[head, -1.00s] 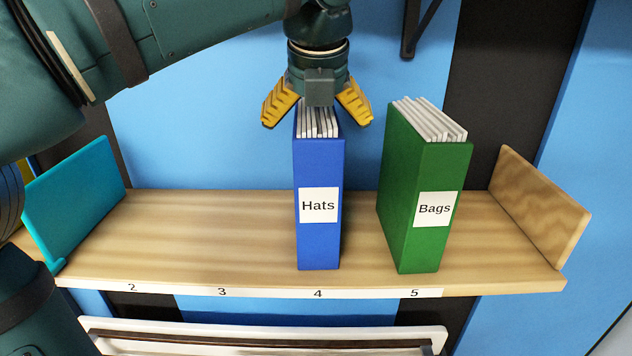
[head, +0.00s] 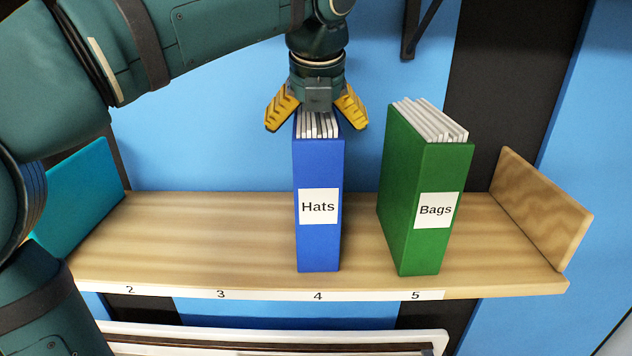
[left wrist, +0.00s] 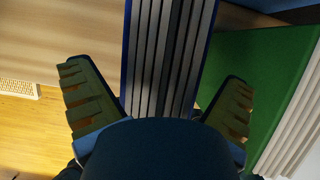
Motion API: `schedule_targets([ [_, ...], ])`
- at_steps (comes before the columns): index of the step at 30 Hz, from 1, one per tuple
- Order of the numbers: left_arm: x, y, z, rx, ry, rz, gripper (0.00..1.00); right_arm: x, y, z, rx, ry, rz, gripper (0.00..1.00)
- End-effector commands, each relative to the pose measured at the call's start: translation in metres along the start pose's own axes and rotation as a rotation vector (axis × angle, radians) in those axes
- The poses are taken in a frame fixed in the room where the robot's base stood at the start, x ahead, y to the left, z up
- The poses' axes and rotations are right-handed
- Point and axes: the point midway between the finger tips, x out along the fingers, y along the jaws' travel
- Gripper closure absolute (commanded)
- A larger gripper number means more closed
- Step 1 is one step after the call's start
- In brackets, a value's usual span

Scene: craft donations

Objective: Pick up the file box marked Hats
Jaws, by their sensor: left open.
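The blue file box marked Hats (head: 319,235) stands upright on the shelf above number 4, with pale sheets showing at its top. My left gripper (head: 317,122) is open above its top, with one yellow finger on each side. In the left wrist view the box (left wrist: 168,50) runs between the two open fingers of the gripper (left wrist: 158,108), with a gap on each side. The gripper hides the rear part of the box's top in the head view. My right gripper is not in view.
A green file box marked Bags (head: 430,240) stands upright to the right, with a gap between. A teal bookend (head: 85,195) and a wooden bookend (head: 540,210) stand at the ends of the wooden shelf (head: 210,240). The shelf left of Hats is clear.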

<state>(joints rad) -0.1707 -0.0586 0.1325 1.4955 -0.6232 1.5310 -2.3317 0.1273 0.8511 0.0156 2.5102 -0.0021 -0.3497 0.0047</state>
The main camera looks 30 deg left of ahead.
Motion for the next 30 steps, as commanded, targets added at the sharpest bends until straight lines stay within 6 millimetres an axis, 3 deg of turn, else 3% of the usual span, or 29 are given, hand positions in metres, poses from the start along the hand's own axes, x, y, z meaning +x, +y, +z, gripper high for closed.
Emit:
schedule_targets([
  [10,0.0012,0.0002,-0.0006,-0.001,0.000,0.000,0.00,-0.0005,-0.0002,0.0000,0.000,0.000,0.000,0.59],
  [11,0.0013,0.0002,-0.0006,-0.001,0.000,0.000,0.07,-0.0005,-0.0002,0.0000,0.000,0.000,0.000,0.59],
  [15,0.0012,0.0002,-0.0005,-0.001,0.000,0.000,0.56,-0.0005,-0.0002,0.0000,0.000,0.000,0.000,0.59],
  [17,0.0012,0.0002,-0.0005,-0.001,0.000,0.000,0.74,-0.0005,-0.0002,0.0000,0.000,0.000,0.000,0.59],
  [30,-0.0008,0.0000,0.0004,-0.001,-0.003,-0.002,0.74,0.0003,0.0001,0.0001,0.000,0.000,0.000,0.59],
])
